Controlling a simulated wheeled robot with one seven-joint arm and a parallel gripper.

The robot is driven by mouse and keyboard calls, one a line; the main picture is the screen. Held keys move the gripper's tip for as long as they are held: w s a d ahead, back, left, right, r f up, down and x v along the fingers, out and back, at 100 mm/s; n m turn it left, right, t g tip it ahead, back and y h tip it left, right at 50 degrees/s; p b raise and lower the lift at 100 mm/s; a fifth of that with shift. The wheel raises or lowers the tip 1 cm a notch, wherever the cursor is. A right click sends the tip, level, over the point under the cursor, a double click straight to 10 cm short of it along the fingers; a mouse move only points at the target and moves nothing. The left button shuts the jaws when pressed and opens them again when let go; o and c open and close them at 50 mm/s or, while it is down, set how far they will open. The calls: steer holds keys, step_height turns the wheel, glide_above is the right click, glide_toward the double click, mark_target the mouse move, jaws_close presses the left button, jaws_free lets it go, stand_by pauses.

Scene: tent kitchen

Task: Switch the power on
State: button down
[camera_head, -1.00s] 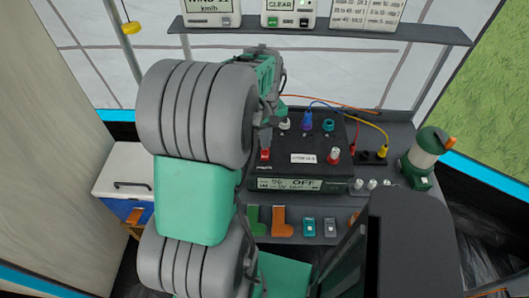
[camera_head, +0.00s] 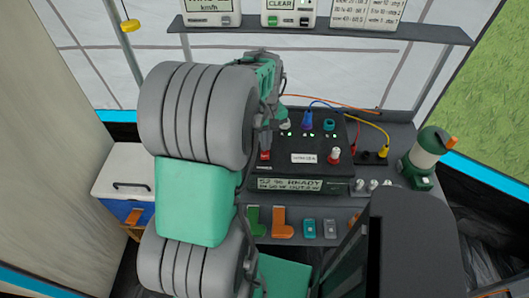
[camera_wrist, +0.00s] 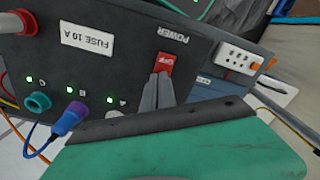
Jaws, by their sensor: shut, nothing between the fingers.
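The dark power box (camera_head: 300,157) stands on the grey bench. The red power switch (camera_head: 264,155) is at the box's left side; in the wrist view the switch (camera_wrist: 167,62) lies under the word POWER, with small lettering that looks like OFF. My gripper (camera_wrist: 158,95) is shut and empty, its fingertips at the switch's edge; I cannot tell whether they press it. In the head view my gripper (camera_head: 264,145) is partly hidden by my arm. Green lights glow beside the sockets, such as the teal socket (camera_wrist: 38,102).
A blue plug (camera_wrist: 70,118) sits in a socket, with orange and yellow cables nearby. A lantern (camera_head: 424,158) stands at the right. Orange, green and teal items lie on the lower ledge (camera_head: 345,214). A shelf (camera_head: 330,33) with panels hangs above.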

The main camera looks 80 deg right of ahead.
steer(key=shift+a, duration=0.1)
step_height(320, 180, up, 7)
steer(key=p, duration=0.5)
steer(key=shift+f, duration=0.1)
steer(key=w+a+r+n+t+h, duration=0.1)
steer(key=w+a+r+n, duration=0.15)
steer(key=w+a, duration=0.55)
steer(key=w+a+r+n, duration=0.25)
steer(key=w+a, duration=0.25)
steer(key=w, duration=0.7)
steer(key=w+a+r+n+t, duration=0.1)
steer(key=w+a+n, duration=0.1)
steer(key=a, duration=1.2)
steer(key=w+a+r+n+t+y, duration=0.1)
steer(key=w+a, duration=0.3)
steer(key=a, duration=1)
steer(key=shift+a+r+n+t, duration=0.15)
steer(key=shift+r+n+t, duration=0.4)
steer(key=shift+n, duration=0.25)
